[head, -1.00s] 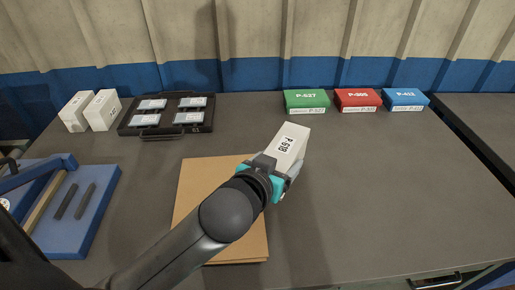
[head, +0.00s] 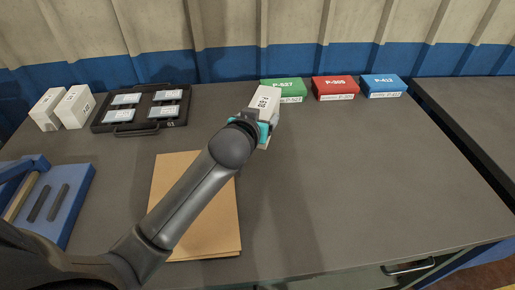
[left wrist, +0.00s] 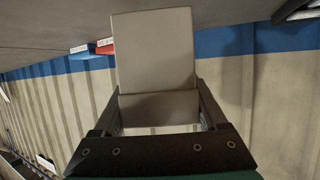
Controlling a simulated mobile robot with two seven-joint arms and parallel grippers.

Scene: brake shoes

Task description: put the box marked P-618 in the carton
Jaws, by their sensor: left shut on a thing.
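The white box marked P-618 (head: 265,98) is held up and tilted in the head view, partly covering the left end of the green box. It also fills the middle of the left wrist view (left wrist: 155,50). My left gripper (head: 263,130) is shut on its lower end; the fingers also show in the left wrist view (left wrist: 160,108). I cannot tell its exact height above the table. I see no open carton; a flat brown cardboard piece (head: 190,215) lies on the table, partly behind my left arm. My right gripper is not in view.
A green box (head: 288,88), a red box (head: 335,87) and a blue box (head: 383,85) stand at the back. A black case (head: 141,110) and two white boxes (head: 75,107) are at the back left. A blue fixture (head: 72,205) is at left. The right tabletop is clear.

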